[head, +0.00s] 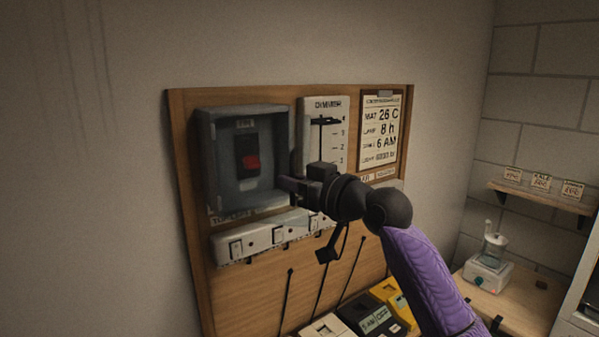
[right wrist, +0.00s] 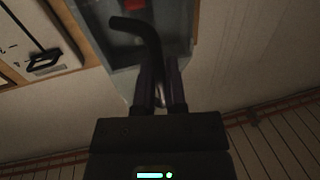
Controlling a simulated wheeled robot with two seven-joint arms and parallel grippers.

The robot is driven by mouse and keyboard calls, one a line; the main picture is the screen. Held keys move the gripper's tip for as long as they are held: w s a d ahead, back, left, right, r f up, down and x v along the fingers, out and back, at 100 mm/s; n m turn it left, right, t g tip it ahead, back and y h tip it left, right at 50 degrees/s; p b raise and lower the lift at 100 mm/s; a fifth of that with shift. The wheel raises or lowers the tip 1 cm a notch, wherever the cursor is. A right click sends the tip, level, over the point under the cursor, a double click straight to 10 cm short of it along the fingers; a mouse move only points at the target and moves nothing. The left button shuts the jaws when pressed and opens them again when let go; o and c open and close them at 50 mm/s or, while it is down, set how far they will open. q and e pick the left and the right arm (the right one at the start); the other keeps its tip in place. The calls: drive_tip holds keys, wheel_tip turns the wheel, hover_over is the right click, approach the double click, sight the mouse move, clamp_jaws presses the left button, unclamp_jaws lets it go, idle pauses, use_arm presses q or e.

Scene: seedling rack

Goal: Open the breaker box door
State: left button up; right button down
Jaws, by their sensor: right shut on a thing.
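The grey breaker box (head: 201,165) is on the left of a wooden board in the head view, with a black switch with a red part (head: 251,161) visible inside. No separate door panel stands out, so I cannot tell how far the door is open. My right gripper (head: 286,184) is at the box's right edge. In the right wrist view its fingers (right wrist: 160,88) are shut on a dark bent handle (right wrist: 137,27) in front of the grey box (right wrist: 178,38). The handle is largely hidden in the head view. My left gripper is not in view.
A white panel with a scale (head: 338,113) and a settings sheet (head: 381,130) are right of the box. A strip of white switches (head: 262,238) runs below. Several cases stand under the board, including a yellow one (head: 386,291). The wall left of the board is clear.

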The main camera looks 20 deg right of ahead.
drive_tip(key=s+a+m+t+h+p, duration=0.2)
drive_tip(key=s+a+m+h, duration=0.3)
drive_tip(key=a+m+h, duration=0.2)
drive_tip(key=shift+s+a+m+h, duration=0.35)
drive_tip(key=shift+a+h, duration=0.8)
drive_tip(key=shift+h, duration=1.25)
